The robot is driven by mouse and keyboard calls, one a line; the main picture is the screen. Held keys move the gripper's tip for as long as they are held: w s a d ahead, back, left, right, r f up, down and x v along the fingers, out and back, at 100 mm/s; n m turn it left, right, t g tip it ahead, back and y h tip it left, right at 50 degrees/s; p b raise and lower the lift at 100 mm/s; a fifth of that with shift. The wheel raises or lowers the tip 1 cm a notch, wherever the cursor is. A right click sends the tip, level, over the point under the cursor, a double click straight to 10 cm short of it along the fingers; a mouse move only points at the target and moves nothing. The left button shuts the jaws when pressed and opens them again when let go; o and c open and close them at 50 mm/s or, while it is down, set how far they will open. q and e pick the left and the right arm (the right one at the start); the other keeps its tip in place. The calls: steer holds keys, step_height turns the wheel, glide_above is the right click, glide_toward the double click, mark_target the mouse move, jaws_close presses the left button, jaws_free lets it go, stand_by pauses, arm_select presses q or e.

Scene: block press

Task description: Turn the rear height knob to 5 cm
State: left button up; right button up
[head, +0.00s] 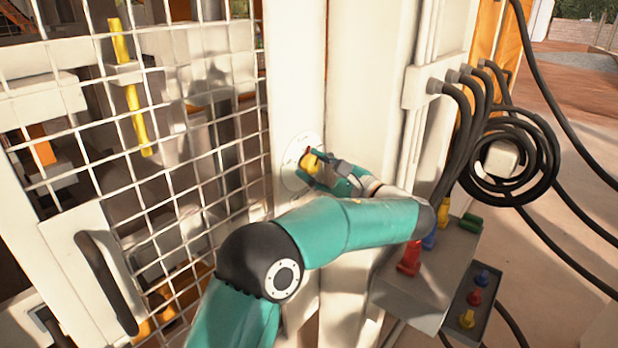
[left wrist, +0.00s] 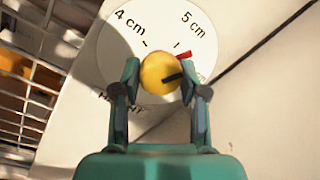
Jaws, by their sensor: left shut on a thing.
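The yellow height knob (left wrist: 158,75) sits on a round white dial plate (left wrist: 110,62) marked 4 cm and 5 cm, each with a tick. The knob's red pointer (left wrist: 184,54) sticks out to the upper right, just to the right of and below the 5 cm tick in the left wrist view. My left gripper (left wrist: 160,85) is shut on the knob, one finger on each side. In the head view the left gripper (head: 312,169) reaches the dial (head: 292,155) on the white post. My right gripper is not in view.
A wire mesh guard (head: 185,150) with a dark door handle (head: 105,280) stands left of the dial. At right are hanging black cables (head: 510,165) and a control box (head: 415,293) with coloured plugs. My left arm crosses in front of the post.

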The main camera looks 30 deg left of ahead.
arm_select(q)
steer(key=n, duration=0.1)
steer(key=n+b, duration=0.1)
steer(key=f+n+b, duration=0.1)
steer(key=shift+w+d+n, duration=0.1)
steer(key=shift+d+n, duration=0.15)
steer(key=shift+n, duration=0.05)
steer(key=shift+r+n+g+b, duration=0.15)
steer(key=shift+n+g+b, duration=0.15)
steer(key=shift+n+b, duration=0.5)
steer(key=shift+n, duration=0.3)
steer(key=o, duration=1)
steer(key=shift+r, duration=0.1)
steer(key=shift+o, duration=0.6)
steer(key=shift+d+r, duration=0.1)
steer(key=s+d+f, duration=0.1)
steer(key=d, duration=1)
steer(key=shift+d, duration=0.35)
